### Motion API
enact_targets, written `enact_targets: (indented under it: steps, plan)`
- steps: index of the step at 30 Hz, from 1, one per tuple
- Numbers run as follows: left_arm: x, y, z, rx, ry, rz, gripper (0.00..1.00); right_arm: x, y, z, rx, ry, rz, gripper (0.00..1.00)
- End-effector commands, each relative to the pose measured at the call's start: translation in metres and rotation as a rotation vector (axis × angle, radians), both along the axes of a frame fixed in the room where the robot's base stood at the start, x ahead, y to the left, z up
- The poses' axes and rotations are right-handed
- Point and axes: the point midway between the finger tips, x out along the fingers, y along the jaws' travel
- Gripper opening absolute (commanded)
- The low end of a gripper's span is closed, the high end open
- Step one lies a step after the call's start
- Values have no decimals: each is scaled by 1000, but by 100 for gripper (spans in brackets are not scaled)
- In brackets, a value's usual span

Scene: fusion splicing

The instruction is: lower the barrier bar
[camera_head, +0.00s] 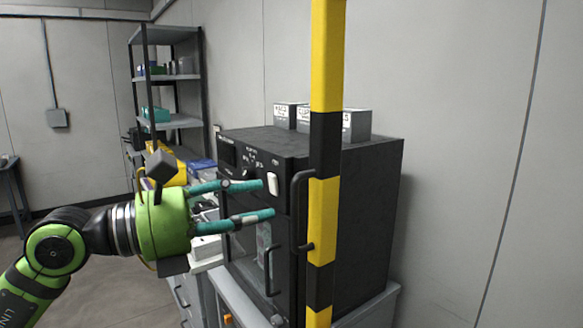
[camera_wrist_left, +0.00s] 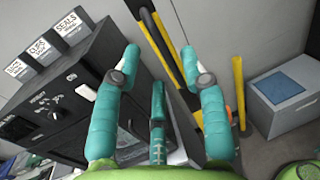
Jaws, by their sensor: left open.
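The barrier bar (camera_head: 325,190), striped yellow and black, stands upright in the head view, in front of a dark cabinet. A dark curved handle (camera_head: 297,205) shows along its left side. In the left wrist view the bar (camera_wrist_left: 158,35) runs at a slant beyond the fingers. My left gripper (camera_head: 270,199) has teal fingers and is open and empty. It is left of the bar and handle, with its fingers pointing towards them. In the wrist view the gripper (camera_wrist_left: 160,58) has the bar lying between its fingertips, apparently farther off. My right gripper is not in view.
The dark cabinet (camera_head: 365,200) stands on a grey bench, with several labelled boxes (camera_head: 356,125) on top. A shelf rack (camera_head: 172,77) is at the back left. In the wrist view, a yellow post (camera_wrist_left: 238,90) and a pale blue-topped box (camera_wrist_left: 298,115) stand right. Floor shows at left.

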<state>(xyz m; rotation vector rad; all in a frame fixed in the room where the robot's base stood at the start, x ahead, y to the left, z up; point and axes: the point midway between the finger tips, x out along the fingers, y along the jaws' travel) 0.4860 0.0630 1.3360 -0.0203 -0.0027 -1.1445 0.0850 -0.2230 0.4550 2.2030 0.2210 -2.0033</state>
Motion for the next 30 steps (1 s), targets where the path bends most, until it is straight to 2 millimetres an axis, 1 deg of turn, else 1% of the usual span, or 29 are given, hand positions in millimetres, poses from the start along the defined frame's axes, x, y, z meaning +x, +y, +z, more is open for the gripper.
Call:
enact_targets:
  steps: [4, 9, 15, 19, 26, 29, 30]
  plan:
    - [5, -11, 3, 23, -10, 6, 43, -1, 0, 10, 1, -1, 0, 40]
    - [16, -36, 5, 19, -7, 3, 43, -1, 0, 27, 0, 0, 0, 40]
    - [27, -57, 3, 18, -7, 5, 43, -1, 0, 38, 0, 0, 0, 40]
    - [29, -62, 1, 17, -9, 7, 43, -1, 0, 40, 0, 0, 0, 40]
    - [30, -63, 0, 18, -8, 7, 43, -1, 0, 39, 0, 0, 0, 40]
    - [30, -63, 0, 17, -9, 7, 7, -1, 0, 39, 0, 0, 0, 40]
    - [29, -63, 0, 17, -9, 6, 0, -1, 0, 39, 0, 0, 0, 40]
